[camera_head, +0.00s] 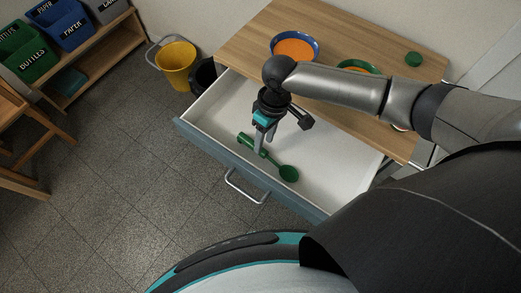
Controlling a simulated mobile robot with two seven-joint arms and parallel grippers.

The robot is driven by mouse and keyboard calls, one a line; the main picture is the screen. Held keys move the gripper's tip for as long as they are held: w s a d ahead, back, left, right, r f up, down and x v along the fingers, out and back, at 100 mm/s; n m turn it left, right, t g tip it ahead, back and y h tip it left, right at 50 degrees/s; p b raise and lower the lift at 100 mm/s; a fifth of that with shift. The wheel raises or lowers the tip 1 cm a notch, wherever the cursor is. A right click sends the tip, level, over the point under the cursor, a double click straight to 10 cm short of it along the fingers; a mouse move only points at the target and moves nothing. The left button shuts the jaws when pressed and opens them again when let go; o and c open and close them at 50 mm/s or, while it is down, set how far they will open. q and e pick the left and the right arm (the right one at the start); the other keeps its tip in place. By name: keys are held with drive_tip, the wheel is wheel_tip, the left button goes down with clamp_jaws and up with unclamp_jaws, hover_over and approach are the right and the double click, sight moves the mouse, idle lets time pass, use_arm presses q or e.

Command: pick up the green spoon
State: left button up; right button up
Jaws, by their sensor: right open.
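The green spoon (286,171) lies in the open white drawer (335,160), near its front panel. Its bowl end points to the lower right and its thicker handle to the upper left. My right gripper (264,146) reaches down into the drawer with its fingers over the spoon's handle. The gripper is open, and its fingers partly cover the handle. I cannot tell whether a finger touches the spoon. My left gripper does not show.
The wooden counter (240,52) above the drawer bears a blue-rimmed bowl (295,46) with orange contents, a green bowl partly behind my arm, and a small green object (413,59). A yellow bucket (176,66) stands on the floor left of the counter.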

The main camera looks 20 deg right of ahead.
sight(268, 157)
drive_tip(key=f, duration=0.2)
drive_tip(key=f+b, duration=0.1)
drive_tip(key=shift+s+a+f, duration=0.3)
drive_tip(key=shift+a, duration=0.05)
clamp_jaws()
idle(1.0)
